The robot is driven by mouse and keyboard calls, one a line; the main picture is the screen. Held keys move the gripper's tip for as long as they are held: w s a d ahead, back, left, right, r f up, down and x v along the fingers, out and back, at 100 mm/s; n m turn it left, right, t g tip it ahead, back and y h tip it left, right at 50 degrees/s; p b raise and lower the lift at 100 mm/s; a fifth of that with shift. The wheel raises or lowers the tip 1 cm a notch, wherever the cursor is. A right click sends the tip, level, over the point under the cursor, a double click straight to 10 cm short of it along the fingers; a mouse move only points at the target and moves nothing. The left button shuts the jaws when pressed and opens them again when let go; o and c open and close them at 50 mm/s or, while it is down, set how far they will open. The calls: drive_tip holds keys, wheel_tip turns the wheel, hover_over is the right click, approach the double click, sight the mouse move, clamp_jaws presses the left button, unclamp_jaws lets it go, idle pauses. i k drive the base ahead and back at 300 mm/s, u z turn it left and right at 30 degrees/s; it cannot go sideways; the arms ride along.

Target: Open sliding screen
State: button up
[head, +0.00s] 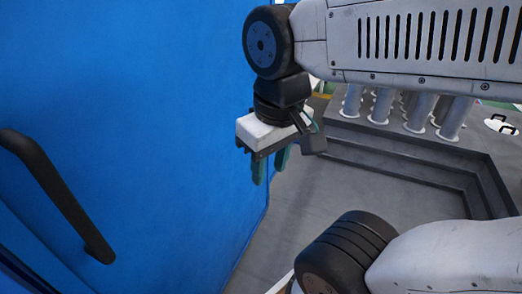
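A large blue panel (150,90), which looks like the sliding screen, fills the left of the head view. A black bar handle (58,197) is fixed to it at the lower left and slants down to the right. My gripper (270,170) hangs near the panel's right side, pointing down, well to the right of the handle and apart from it. Its two teal fingers show with a gap between them, and nothing is seen in the gap. Whether the fingers touch the panel cannot be told.
Grey steps (410,165) rise at the right, with several grey cylinders (420,110) standing on the platform above. Bare grey floor (310,210) lies between the panel and the steps. A small white object with a black handle (500,125) is at the far right.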

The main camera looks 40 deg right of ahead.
sight(123, 170)
drive_tip(key=u, duration=0.8)
drive_tip(key=k, duration=0.75)
drive_tip(key=z, duration=1)
